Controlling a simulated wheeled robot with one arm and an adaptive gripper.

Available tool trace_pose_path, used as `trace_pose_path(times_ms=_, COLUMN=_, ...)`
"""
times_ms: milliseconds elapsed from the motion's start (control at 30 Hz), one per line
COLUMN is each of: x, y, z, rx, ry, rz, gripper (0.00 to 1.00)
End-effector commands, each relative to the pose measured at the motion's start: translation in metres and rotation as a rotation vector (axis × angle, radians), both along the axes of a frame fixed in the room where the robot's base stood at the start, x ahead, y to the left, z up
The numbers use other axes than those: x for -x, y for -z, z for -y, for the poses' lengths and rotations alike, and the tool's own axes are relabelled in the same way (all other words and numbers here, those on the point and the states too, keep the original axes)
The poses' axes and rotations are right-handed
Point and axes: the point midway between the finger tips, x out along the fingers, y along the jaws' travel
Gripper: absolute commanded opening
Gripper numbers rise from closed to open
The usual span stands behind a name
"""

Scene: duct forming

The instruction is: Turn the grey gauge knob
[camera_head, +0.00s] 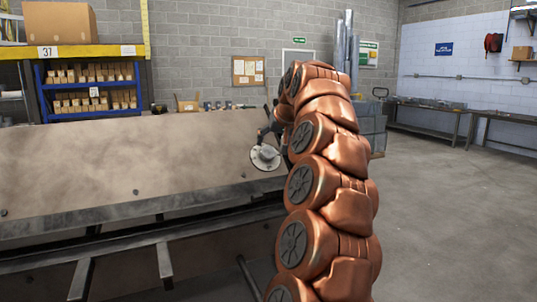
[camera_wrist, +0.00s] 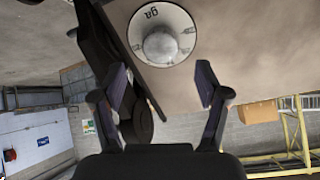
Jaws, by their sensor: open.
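The grey gauge knob (camera_wrist: 160,47) is a round cap at the middle of a pale dial plate (camera_wrist: 184,22) with dark markings. The dial is fixed on a tan sloping panel (camera_head: 115,165) and shows at the panel's right end in the head view (camera_head: 265,157). My gripper (camera_wrist: 162,78) is open and empty. In the wrist view its two fingers stand apart below the knob, one to each side, and do not touch it. In the head view my gripper is mostly hidden behind my copper-coloured arm.
A dark metal frame with a long rail (camera_head: 135,222) runs along the panel's lower edge. Blue shelving (camera_head: 90,75) with small boxes stands behind at left. A cardboard box (camera_head: 60,22) sits above it. Open concrete floor (camera_head: 460,220) lies at right.

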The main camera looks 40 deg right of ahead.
Motion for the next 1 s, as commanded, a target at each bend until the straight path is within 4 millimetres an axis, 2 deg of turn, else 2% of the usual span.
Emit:
trace_pose_path(times_ms=500, x=-0.042, y=0.044, z=0.018, rx=-0.002, ry=-0.003, rz=-0.003, gripper=0.74)
trace_pose_path(times_ms=833, x=-0.047, y=0.05, z=0.02, rx=0.0, ry=-0.003, rz=0.0, gripper=0.74)
trace_pose_path(times_ms=867, x=-0.047, y=0.05, z=0.02, rx=0.0, ry=-0.003, rz=0.0, gripper=0.73)
trace_pose_path(times_ms=1000, x=-0.047, y=0.05, z=0.02, rx=0.0, ry=-0.003, rz=0.0, gripper=0.59)
